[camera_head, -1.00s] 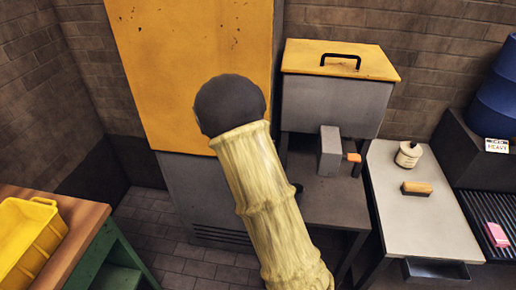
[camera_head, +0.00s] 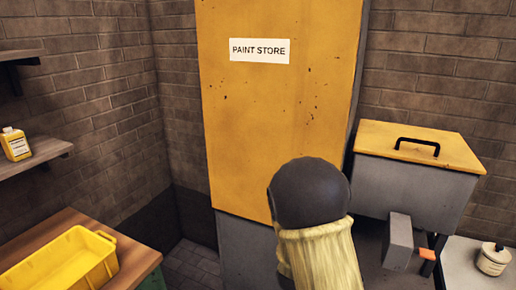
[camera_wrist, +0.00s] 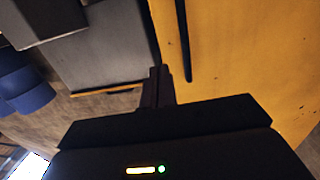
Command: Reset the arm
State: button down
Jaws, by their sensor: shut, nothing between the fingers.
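My gripper (camera_wrist: 158,87) shows in the wrist view with its dark fingers together and nothing between them. Beyond it is the yellow front of the paint store cabinet (camera_wrist: 235,50), with a dark slot or handle on it. In the head view my arm, in a pale ribbed sleeve with a dark round joint, rises in front of the lower part of the paint store cabinet (camera_head: 275,110).
A grey bin with a yellow lid (camera_head: 415,150) stands right of the cabinet. A yellow tray (camera_head: 65,268) sits on the wooden bench at lower left. A yellow bottle (camera_head: 15,145) stands on a wall shelf. A small white pot (camera_head: 492,260) stands at lower right.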

jog(key=s+a+f+n+g+y, duration=0.3)
jog(key=s+a+f+g+y, duration=0.25)
jog(key=s+a+y, duration=0.2)
jog(key=s+n+g+y, duration=0.2)
jog(key=s+g, duration=0.4)
jog(key=s, duration=0.7)
jog(key=shift+s+a+n+p, duration=0.3)
jog(key=shift+n, duration=0.5)
jog(key=shift+r+g, duration=0.1)
jog(key=shift+g, duration=0.15)
